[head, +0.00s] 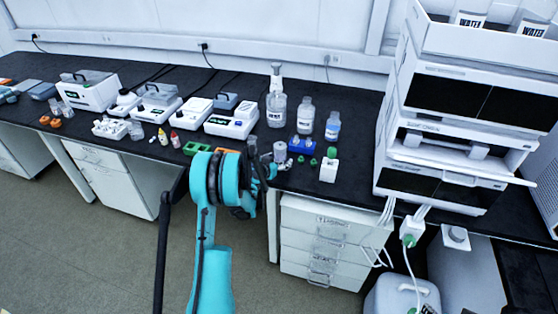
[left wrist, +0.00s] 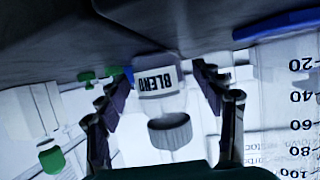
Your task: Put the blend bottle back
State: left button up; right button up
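The blend bottle (left wrist: 160,82) is a small clear bottle with a grey ribbed cap and a white label reading BLEND, upside down in the left wrist view. In the head view it appears as the small grey-capped bottle (head: 280,150) on the black bench, partly behind my left gripper. My left gripper (head: 268,170) is at the bench's front edge. In the left wrist view its fingers (left wrist: 164,76) are spread on either side of the bottle, with gaps visible on both sides. My right gripper is not in view.
A blue rack (head: 301,145) and a green-capped white bottle (head: 328,170) stand just right of the bottle. Larger bottles (head: 276,110) stand behind. The white instrument stack (head: 455,125) rises at right, with WATER bottles (head: 468,19) in its top tray. Devices crowd the bench left.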

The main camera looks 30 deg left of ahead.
pick_arm(q)
jog(key=shift+s+r, duration=0.2)
jog(key=shift+r, duration=0.05)
jog(key=p+v, duration=0.4)
jog(key=v, duration=0.7)
jog(key=s+d+r+g+h, duration=0.1)
jog(key=s+d+r, duration=0.25)
jog(key=d, duration=0.25)
jog(key=s+d+r+m+g, duration=0.1)
jog(key=s+d+r, duration=0.1)
jog(key=d+r, duration=0.4)
jog(key=s+d+r+g+h, duration=0.1)
jog(key=s+d+r+g, duration=0.15)
jog(key=d, duration=0.45)
jog(key=s+d+g, duration=0.1)
jog(key=s+d, duration=0.3)
jog(key=s, duration=0.6)
jog(key=s+d+r+g+y, duration=0.1)
jog(key=s+d, duration=0.3)
jog(key=s, duration=0.6)
jog(key=shift+r, duration=0.2)
